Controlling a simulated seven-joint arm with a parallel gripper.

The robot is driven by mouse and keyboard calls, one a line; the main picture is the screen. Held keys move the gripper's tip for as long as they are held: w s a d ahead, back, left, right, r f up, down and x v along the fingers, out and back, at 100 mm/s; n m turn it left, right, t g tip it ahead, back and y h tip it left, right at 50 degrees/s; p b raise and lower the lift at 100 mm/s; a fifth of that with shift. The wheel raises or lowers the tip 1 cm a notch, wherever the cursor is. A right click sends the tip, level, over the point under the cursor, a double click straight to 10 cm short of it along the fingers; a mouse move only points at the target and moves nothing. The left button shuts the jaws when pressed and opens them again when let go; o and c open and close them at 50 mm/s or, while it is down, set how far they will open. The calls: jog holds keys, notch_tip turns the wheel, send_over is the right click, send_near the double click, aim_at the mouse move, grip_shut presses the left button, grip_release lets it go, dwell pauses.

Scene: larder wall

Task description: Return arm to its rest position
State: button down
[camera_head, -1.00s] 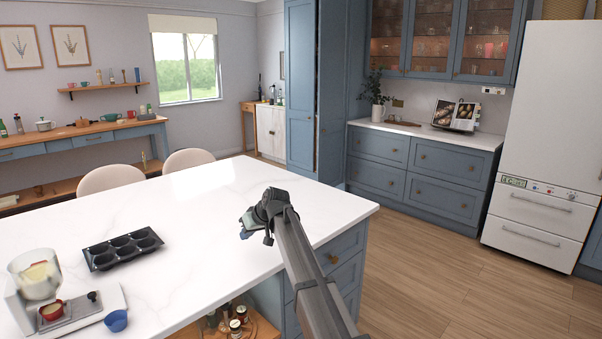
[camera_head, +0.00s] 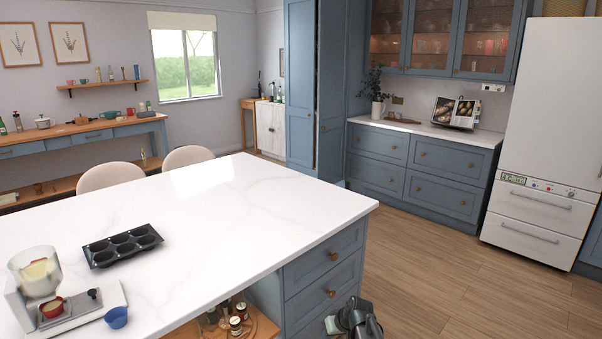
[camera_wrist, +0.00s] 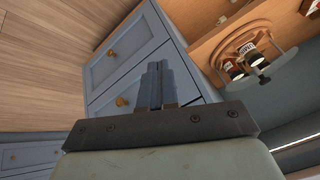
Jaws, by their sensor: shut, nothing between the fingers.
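My gripper (camera_wrist: 158,83) is shut and empty in the wrist view, its two fingers together. Behind the fingers are the blue drawer fronts of the island (camera_wrist: 128,72), seen tilted. In the head view, part of my arm's end (camera_head: 352,318) shows at the bottom edge, low beside the island's drawers (camera_head: 325,275). The fingertips cannot be made out there. Most of the arm is out of the head view.
The white island top (camera_head: 200,210) holds a black muffin tin (camera_head: 124,245), a scale with a bowl (camera_head: 36,273) and a blue cup (camera_head: 116,317). Jars stand on the island's open wooden shelf (camera_head: 262,326). The wooden floor (camera_head: 430,270) to the right is clear.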

jog(key=s+d+f+m+g+h, duration=0.1)
jog(key=s+d+f+g, duration=0.15)
jog(key=s+f, duration=0.75)
jog(key=s+d+f+m+g+h, duration=0.1)
jog(key=s+f+g, duration=0.2)
jog(key=s+f, duration=0.75)
jog(key=s+d+f+g, duration=0.1)
jog(key=s+f, duration=0.1)
jog(key=s, duration=0.7)
jog(key=s+d+f+g+h, duration=0.1)
jog(key=s+d+g, duration=0.1)
jog(key=s, duration=0.7)
jog(key=s+d+f+m+g+h, duration=0.1)
jog(key=s+f+g, duration=0.1)
jog(key=s, duration=0.7)
jog(key=shift+s+d+f, duration=0.25)
jog(key=shift+s+f, duration=0.05)
jog(key=shift+s, duration=0.1)
jog(key=shift+g, duration=0.25)
